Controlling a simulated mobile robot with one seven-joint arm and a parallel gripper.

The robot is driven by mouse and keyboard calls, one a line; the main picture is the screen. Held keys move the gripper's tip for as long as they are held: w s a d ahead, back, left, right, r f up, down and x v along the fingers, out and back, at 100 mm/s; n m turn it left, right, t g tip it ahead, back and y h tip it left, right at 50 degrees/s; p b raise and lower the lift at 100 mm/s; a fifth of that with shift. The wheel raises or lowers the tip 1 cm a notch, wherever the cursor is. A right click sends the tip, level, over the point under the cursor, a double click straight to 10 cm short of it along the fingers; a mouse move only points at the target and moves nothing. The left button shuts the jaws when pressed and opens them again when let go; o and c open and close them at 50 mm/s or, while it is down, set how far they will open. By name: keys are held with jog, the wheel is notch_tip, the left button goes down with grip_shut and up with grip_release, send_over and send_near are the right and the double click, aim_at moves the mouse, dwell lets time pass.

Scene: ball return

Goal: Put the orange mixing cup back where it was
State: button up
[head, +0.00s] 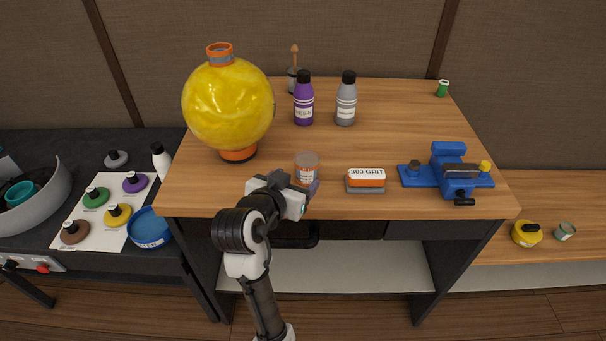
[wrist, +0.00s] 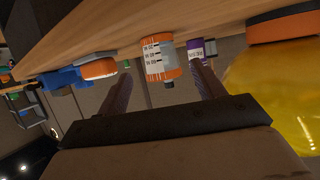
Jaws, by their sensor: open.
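The orange mixing cup (head: 306,167) stands upright on the wooden workbench (head: 390,118), near its front edge. It is clear with orange markings and an orange band. My gripper (head: 304,186) is at the bench's front edge, just in front of the cup. The wrist view is upside down and shows the cup (wrist: 160,58) with its white measuring scale between the two spread fingers of my gripper (wrist: 160,70). A gap shows on both sides, so the gripper is open and empty. I cannot tell how far the fingertips reach along the cup.
A yellow globe (head: 228,105) stands left of the cup. Purple (head: 303,103) and grey (head: 346,101) bottles stand behind it. A sanding block (head: 366,180) and blue vise (head: 447,174) are to the right. A side table with paint pots (head: 97,196) is at left.

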jog(key=shift+p+v, duration=0.45)
jog(key=shift+v, duration=0.6)
jog(key=p+v, duration=0.2)
jog(key=p, duration=0.5)
jog(key=shift+s+a+r, duration=0.1)
jog(key=shift+s, duration=0.05)
